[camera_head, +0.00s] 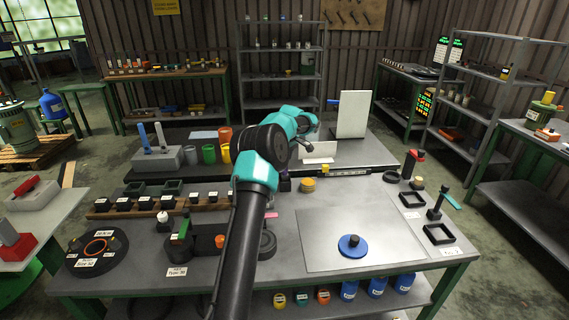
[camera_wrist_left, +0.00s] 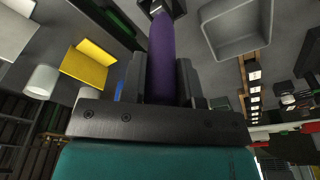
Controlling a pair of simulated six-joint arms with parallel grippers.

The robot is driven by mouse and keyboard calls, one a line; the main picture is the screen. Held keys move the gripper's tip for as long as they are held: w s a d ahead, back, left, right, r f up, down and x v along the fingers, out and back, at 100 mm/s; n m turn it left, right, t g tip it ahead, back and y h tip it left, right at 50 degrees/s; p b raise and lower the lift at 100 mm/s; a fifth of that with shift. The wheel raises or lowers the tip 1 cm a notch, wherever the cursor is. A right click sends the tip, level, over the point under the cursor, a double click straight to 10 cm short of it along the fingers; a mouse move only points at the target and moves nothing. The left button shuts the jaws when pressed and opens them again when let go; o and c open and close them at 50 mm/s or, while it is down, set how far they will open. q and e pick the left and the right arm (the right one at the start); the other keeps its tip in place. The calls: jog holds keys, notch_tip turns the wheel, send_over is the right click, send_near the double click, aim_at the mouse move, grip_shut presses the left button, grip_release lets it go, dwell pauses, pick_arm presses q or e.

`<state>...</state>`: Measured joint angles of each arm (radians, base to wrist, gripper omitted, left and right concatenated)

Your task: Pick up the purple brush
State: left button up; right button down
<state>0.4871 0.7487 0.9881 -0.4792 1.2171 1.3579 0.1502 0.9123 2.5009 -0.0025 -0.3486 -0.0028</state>
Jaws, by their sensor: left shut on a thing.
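The purple brush (camera_wrist_left: 162,50) shows in the left wrist view as a long purple piece running up between the fingers. My left gripper (camera_wrist_left: 161,80) is shut on it, with one dark finger on each side. The far end of the brush meets a dark square piece (camera_wrist_left: 172,8) at the top edge; I cannot tell whether it is part of the brush or a holder. In the head view my left arm crosses the middle of the bench, and its links mostly hide the gripper and brush. My right gripper is in neither view.
The wrist view shows a grey bin (camera_wrist_left: 238,52), a yellow tray (camera_wrist_left: 86,66) and a white cup (camera_wrist_left: 42,82). In the head view a blue disc (camera_head: 351,246) lies on a grey plate (camera_head: 400,255). Black square frames (camera_head: 438,235) stand at the right. The plate is otherwise clear.

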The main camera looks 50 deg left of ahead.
pick_arm(q)
notch_tip(320, 180, up, 8)
jog(key=shift+f, duration=0.15)
dwell(0.6)
